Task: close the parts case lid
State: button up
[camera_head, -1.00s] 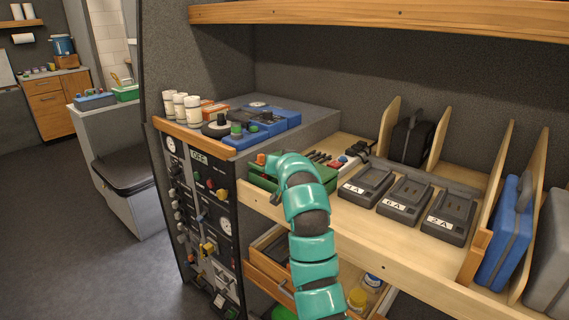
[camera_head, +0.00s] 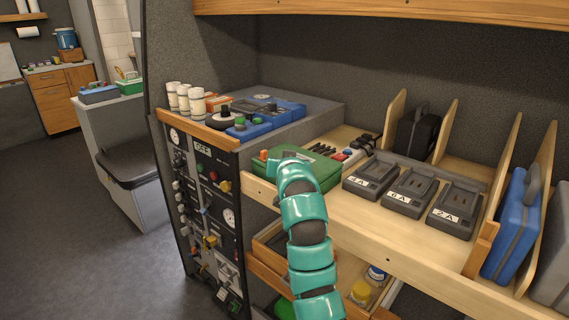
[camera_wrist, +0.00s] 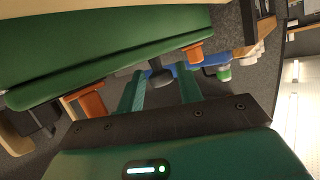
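The green parts case (camera_head: 318,167) sits on the left end of the wooden shelf in the head view. Its lid shows as a broad green top that looks down or nearly down; I cannot tell if it is fully shut. In the wrist view the green case (camera_wrist: 100,30) fills the upper left, with orange pieces (camera_wrist: 92,102) along its near side. My gripper (camera_wrist: 160,74) has its two teal fingers apart, with nothing held between them, just beside the case. In the head view my teal arm hides the gripper and part of the case front.
Three dark chargers (camera_head: 409,190) stand right of the case. Wooden dividers, a black case (camera_head: 416,135) and a blue case (camera_head: 512,225) are farther right. A control panel (camera_head: 207,205) with blue items on top is at left. An open drawer (camera_head: 272,262) is below.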

jog(key=shift+s+r, duration=0.15)
jog(key=shift+s, duration=0.05)
jog(key=a+p+v, duration=0.1)
jog(key=v, duration=1.6)
jog(key=shift+d, duration=0.5)
